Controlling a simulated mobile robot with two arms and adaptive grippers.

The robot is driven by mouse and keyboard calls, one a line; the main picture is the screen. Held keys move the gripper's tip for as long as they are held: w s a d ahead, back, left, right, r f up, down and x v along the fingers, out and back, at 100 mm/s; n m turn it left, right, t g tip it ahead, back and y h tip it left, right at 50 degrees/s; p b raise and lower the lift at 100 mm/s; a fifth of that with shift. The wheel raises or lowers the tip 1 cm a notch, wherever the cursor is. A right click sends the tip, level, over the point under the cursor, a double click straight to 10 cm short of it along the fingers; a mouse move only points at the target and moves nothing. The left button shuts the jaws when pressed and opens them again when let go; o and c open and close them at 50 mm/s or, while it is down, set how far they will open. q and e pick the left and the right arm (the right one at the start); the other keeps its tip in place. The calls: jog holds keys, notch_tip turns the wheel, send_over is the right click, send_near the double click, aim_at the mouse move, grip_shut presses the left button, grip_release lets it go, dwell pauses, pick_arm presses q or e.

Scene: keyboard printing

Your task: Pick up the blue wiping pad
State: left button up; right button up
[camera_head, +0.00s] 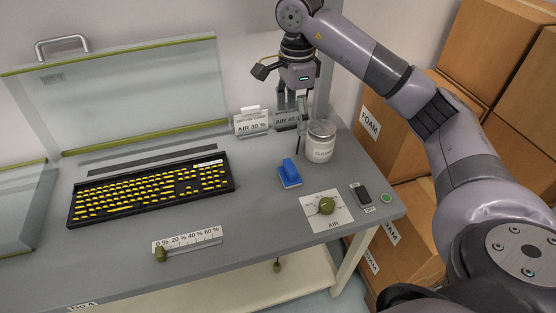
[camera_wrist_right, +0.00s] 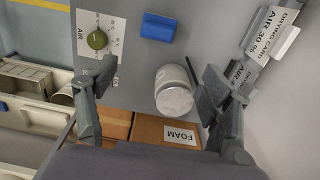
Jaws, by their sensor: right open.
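The blue wiping pad (camera_head: 289,175) lies on the grey table, right of the keyboard, with a raised blue grip on top. In the right wrist view the pad (camera_wrist_right: 157,27) is at the top middle, beyond the fingertips. My right gripper (camera_head: 291,105) is open and empty, above and behind the pad, near the white jar and the card holders. In the wrist view its two fingers (camera_wrist_right: 166,80) are spread wide, with the jar showing between them. My left gripper is not in view.
Card holders (camera_head: 251,122) stand at the back. The AIR dial plate (camera_head: 327,212) lies in front of the pad. A black keyboard (camera_head: 152,186) is at left. Boxes (camera_head: 500,50) stand right of the table.

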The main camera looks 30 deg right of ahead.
jog(key=f, duration=0.1)
jog(key=p, duration=0.2)
send_over(290, 165)
jog(key=f, duration=0.7)
jog(key=shift+s+d, duration=0.2)
jog(key=shift+d, duration=0.15)
jog(key=f, duration=0.2)
jog(key=shift+w+f+p, duration=0.2)
jog(key=shift+f+p, duration=0.15)
jog(key=shift+p, duration=0.05)
jog(key=shift+f, duration=0.5)
jog(key=shift+s+a+f+p, duration=0.1)
jog(key=shift+a+f+p, duration=0.05)
jog(key=shift+f+p, duration=0.2)
jog(key=f+p, duration=0.1)
jog(key=f, duration=0.2)
jog(key=shift+a+f+p, duration=0.2)
jog(key=shift+f+p, duration=0.1)
jog(key=shift+p, duration=0.1)
jog(key=shift+f, duration=0.45)
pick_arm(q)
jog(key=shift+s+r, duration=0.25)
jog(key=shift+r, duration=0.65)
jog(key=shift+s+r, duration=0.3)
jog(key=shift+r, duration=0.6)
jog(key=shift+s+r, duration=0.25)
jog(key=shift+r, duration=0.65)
pick_arm(e)
jog(key=c, duration=1.4)
